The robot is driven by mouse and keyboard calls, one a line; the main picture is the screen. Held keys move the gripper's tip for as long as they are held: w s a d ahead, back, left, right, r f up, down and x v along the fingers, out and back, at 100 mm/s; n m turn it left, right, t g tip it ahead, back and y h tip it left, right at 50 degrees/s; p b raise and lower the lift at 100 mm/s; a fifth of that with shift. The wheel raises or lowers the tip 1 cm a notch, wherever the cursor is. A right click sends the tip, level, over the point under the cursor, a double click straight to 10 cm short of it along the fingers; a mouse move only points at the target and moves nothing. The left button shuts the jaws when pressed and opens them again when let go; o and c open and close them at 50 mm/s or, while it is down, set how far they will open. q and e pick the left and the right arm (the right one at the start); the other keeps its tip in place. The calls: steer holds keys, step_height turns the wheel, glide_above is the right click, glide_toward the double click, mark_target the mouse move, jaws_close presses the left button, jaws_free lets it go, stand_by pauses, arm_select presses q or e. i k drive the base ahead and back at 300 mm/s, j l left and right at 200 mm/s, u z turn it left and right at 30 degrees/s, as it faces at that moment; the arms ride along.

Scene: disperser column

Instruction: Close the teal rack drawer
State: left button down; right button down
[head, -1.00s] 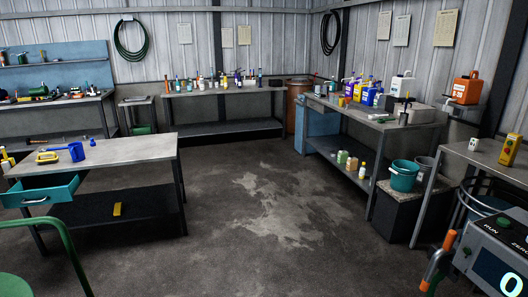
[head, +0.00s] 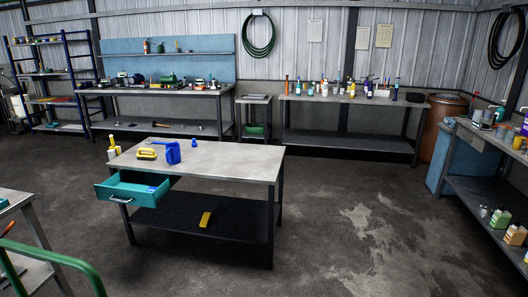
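The teal drawer (head: 133,189) hangs under the left end of a grey-topped workbench (head: 225,163) in the head view. It is pulled out toward the front left, with its inside showing. A light bar handle (head: 120,200) is on its front face. A small blue item (head: 152,188) seems to lie inside it. Neither of my grippers shows in this view.
A yellow tool (head: 147,153) and a blue one (head: 173,153) sit on the workbench top. A yellow item (head: 205,219) lies on its lower shelf. A green tubular rail (head: 60,259) and a metal table (head: 22,235) stand at front left. Floor right of the bench is clear.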

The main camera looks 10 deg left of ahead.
mark_target(130, 187)
steer(key=i+u, duration=0.15)
steer(key=i, duration=0.5)
steer(key=i+l+u, duration=0.15)
steer(key=i, duration=0.55)
steer(key=i+l+u, duration=0.1)
steer(key=i, duration=0.55)
